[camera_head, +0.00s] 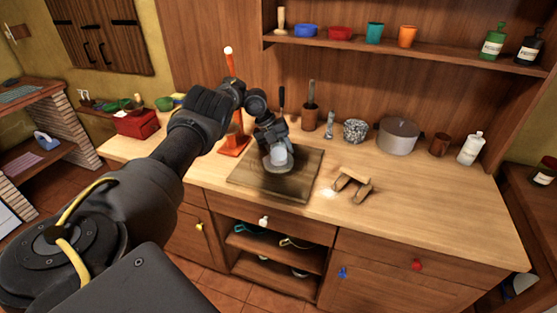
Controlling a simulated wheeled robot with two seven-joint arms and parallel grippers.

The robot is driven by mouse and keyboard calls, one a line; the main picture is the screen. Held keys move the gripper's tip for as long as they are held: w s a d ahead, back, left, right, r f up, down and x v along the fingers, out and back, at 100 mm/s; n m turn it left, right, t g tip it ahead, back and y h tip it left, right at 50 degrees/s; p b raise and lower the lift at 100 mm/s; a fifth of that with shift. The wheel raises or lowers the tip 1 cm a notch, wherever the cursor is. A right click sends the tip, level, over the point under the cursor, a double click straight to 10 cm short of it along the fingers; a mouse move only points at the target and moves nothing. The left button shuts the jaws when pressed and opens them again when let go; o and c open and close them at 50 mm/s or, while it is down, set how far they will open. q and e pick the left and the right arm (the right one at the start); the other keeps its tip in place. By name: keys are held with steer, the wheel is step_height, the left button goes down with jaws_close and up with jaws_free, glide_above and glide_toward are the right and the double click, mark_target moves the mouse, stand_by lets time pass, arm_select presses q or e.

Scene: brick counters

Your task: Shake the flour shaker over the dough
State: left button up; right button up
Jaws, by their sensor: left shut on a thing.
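My left gripper (274,143) reaches in from the left, pointing down over the dark wooden board (245,182) on the counter. It is shut on a small whitish shaker (279,157). A flat, round, greyish shape, which looks like the dough (281,170), lies on the board directly below the shaker. I cannot tell how large the gap between them is. The gripper hides the back of the shaker and part of the board. My right gripper is not in view.
An orange stand (236,143) is close to my left wrist. A pot (397,136), a speckled jar (355,130) and a white bottle (470,148) line the back. The counter's right front is clear.

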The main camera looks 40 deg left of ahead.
arm_select(q)
step_height(320, 180, down, 3)
steer(key=shift+w+f+b, duration=0.1)
steer(key=shift+b, duration=0.95)
steer(key=shift+r, duration=0.2)
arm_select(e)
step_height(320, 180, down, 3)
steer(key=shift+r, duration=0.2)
